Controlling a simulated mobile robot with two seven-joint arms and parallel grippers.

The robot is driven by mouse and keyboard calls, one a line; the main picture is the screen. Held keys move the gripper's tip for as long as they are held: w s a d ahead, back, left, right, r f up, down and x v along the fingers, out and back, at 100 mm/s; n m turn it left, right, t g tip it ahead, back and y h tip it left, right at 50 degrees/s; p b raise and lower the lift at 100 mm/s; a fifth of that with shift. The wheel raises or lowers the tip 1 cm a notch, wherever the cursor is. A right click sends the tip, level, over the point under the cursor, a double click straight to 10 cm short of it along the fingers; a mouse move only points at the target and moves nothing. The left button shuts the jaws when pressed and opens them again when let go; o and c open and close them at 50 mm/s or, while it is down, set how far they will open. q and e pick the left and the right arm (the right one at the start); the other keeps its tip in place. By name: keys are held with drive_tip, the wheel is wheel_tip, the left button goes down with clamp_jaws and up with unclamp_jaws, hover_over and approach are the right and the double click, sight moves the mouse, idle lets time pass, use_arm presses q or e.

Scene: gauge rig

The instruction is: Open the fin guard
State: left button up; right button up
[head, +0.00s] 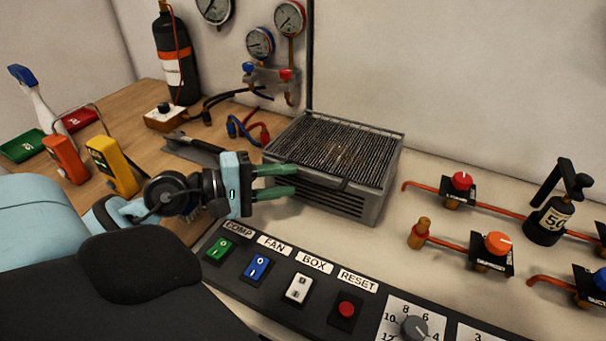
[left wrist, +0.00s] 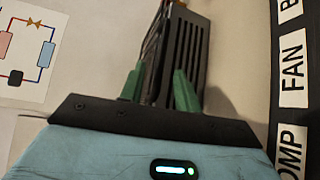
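The fin guard (head: 338,143) appears as a dark barred grille lying flat across the top of a grey metal box (head: 372,205). The box has slotted sides and also shows in the left wrist view (left wrist: 197,38). My left gripper (head: 290,181) is at the near left side of the box, its two green fingers apart and pointing at it. In the left wrist view the left gripper (left wrist: 160,80) has a corner of the box ahead between its fingertips. Nothing is clearly held, and I cannot tell whether the fingers touch the box. My right gripper is not in view.
A switch panel (head: 262,300) runs along the front. Copper pipes with valves (head: 461,182) are on the right. A yellow meter (head: 110,165), a wrench (head: 190,146) and a black cylinder (head: 175,60) are on the left. A wall stands behind the box.

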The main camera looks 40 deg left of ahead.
sight(299, 179)
use_arm(q)
drive_tip(key=shift+p+x, duration=0.6)
drive_tip(key=shift+x, duration=1.65)
clamp_jaws()
